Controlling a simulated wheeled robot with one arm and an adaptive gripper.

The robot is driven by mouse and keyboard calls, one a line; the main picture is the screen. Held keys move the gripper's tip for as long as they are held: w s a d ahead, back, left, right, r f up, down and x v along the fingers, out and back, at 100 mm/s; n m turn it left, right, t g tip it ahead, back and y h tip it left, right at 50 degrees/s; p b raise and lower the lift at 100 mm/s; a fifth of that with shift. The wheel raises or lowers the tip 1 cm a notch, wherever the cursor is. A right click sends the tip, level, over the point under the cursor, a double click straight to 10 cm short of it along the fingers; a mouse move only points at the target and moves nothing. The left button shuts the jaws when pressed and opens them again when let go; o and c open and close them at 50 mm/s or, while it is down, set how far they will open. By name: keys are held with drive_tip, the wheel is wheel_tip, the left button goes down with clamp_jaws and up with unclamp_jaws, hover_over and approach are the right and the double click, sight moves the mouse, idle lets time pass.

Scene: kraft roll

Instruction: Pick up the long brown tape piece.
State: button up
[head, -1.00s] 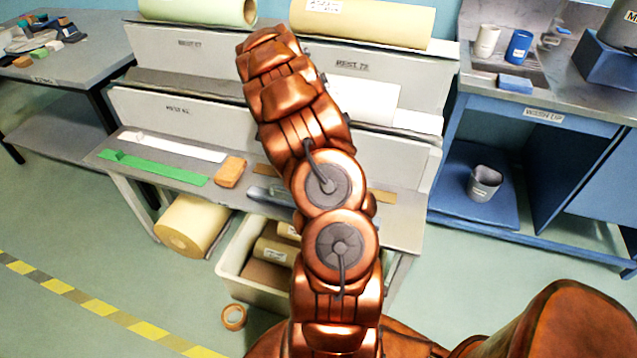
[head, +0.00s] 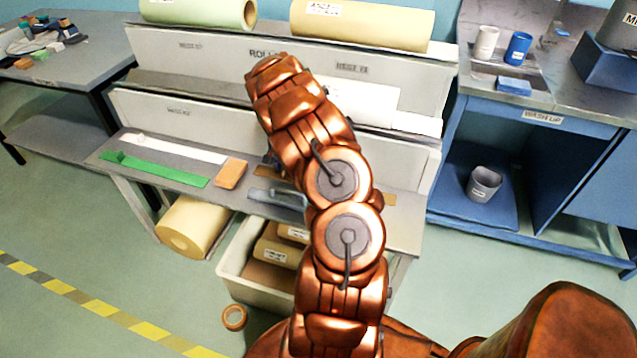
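A long brown tape piece (head: 385,198) lies flat on the grey bench top, with brown showing right of my arm. Brown also shows left of the arm, just above a grey metal tool; the middle is hidden, so I cannot tell for certain that both parts are one strip. My arm crosses in front of the bench and covers most of my gripper. A small dark part at the arm's left edge, close to the brown on the left, may be my gripper (head: 271,158). Its fingers cannot be made out, nor whether it touches the tape.
A green strip (head: 160,172), a white strip (head: 190,149), a tan block (head: 230,173) and the grey tool (head: 276,198) lie on the bench (head: 410,222). Paper rolls sit above. A bin (head: 232,265) of rolls stands below, with a tape roll (head: 234,317) on the floor.

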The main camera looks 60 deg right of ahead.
clamp_jaws()
drive_tip(key=shift+r, duration=0.15)
